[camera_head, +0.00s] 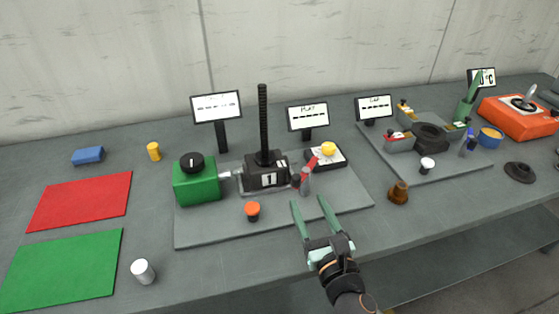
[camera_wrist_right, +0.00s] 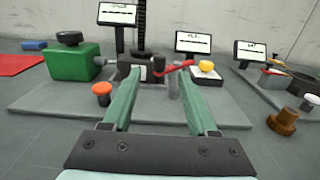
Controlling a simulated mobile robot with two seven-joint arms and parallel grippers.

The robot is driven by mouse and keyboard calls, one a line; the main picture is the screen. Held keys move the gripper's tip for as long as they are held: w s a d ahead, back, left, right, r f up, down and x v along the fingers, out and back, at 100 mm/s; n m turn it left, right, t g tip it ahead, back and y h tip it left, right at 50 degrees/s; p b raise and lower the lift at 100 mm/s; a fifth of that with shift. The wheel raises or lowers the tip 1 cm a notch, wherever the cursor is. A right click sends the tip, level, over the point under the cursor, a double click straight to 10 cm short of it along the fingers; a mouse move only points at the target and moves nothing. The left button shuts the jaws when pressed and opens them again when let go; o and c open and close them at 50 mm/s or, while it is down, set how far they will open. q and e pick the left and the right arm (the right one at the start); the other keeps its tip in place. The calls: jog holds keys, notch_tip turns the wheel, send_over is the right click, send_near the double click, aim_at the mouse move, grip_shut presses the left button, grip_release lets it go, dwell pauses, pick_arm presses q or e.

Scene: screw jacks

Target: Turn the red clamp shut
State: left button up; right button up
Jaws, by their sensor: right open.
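The red clamp (camera_head: 310,164) is a red lever on a grey post, at the right side of the black screw jack (camera_head: 264,176) marked 1. In the right wrist view the red lever (camera_wrist_right: 174,68) lies slanted, rising to the right, with its post (camera_wrist_right: 174,84) below it. My right gripper (camera_head: 309,206) is open and empty, in front of the clamp and apart from it. In the right wrist view its green fingers (camera_wrist_right: 157,95) frame the clamp post, which stands beyond them, nearer the right finger. My left gripper is not in view.
A green motor box (camera_head: 197,184) with a black knob is left of the jack. An orange button (camera_head: 252,210) is in front, and a yellow button (camera_head: 328,149) is behind the clamp. A brown knob (camera_head: 398,193) stands right of the plate (camera_head: 210,230). The bench front is mostly clear.

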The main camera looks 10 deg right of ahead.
aim_at(295, 174)
jog(key=w, duration=0.8)
jog(key=w+p, duration=0.1)
jog(key=w, duration=0.3)
jog(key=shift+w+a, duration=0.15)
jog(key=shift+a, duration=0.1)
grip_shut()
